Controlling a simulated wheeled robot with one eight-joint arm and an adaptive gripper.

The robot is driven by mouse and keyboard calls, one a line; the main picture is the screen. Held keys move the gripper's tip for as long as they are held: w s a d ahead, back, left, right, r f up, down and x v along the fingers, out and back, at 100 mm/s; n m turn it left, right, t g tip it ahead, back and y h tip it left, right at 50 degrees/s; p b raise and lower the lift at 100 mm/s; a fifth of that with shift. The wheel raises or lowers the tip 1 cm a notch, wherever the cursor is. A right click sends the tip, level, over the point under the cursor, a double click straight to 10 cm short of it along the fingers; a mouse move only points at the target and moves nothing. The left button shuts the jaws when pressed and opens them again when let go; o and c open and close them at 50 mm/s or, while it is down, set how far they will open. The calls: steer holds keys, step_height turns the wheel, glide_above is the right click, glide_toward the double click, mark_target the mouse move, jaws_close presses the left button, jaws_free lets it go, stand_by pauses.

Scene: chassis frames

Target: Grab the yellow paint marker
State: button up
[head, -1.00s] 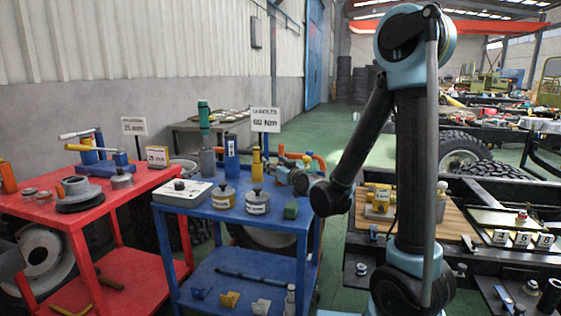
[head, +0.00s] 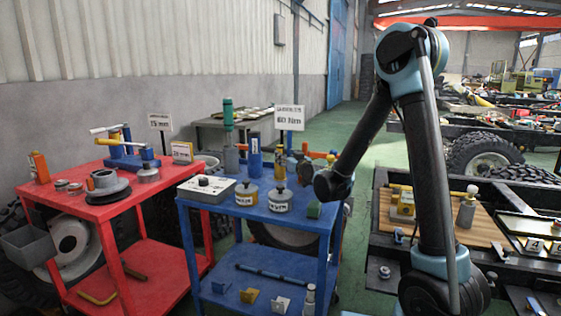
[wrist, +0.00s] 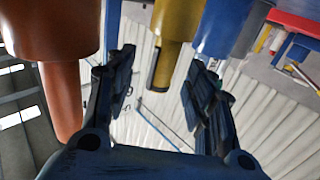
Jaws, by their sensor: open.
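The yellow paint marker (head: 280,165) stands upright on the blue cart (head: 262,221), right of a blue cylinder (head: 254,158). In the wrist view the yellow marker (wrist: 174,35) hangs down from the top edge, in the gap between my gripper's two fingers (wrist: 159,75). The fingers are open and spread to either side of it. I see no clear contact. An orange marker-like cylinder (wrist: 65,75) is left of the fingers and a blue one (wrist: 225,28) is to the right. In the head view my forearm hides part of my gripper.
A sign (head: 289,117) stands behind. A red cart (head: 118,207) is to the left, a wooden board (head: 450,228) to the right.

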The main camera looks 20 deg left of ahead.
steer(key=shift+x, duration=2.7)
steer(key=shift+f, duration=0.15)
jaws_close()
